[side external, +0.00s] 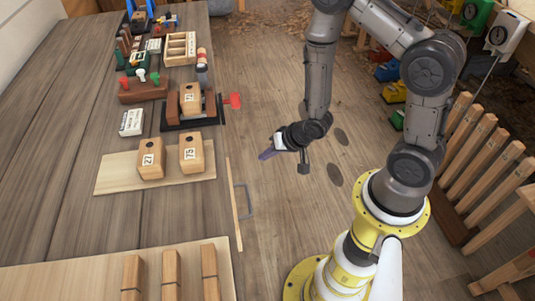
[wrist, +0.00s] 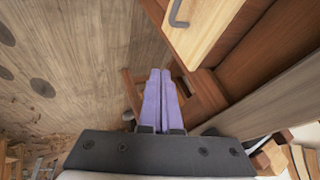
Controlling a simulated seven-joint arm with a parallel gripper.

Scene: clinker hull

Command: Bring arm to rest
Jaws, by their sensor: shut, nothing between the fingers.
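My gripper (side external: 266,154) hangs over the wooden floor, to the right of the workbench edge, in the side external view.
The workbench (side external: 60,215) fills the left. On it are wooden blocks marked 27 (side external: 150,160) and 75 (side external: 191,153) on a pale board (side external: 115,175). A drawer handle (side external: 247,200) sticks out at the bench's side. Wooden slats (side external: 475,140) stand at the right. Floor around my gripper is clear.

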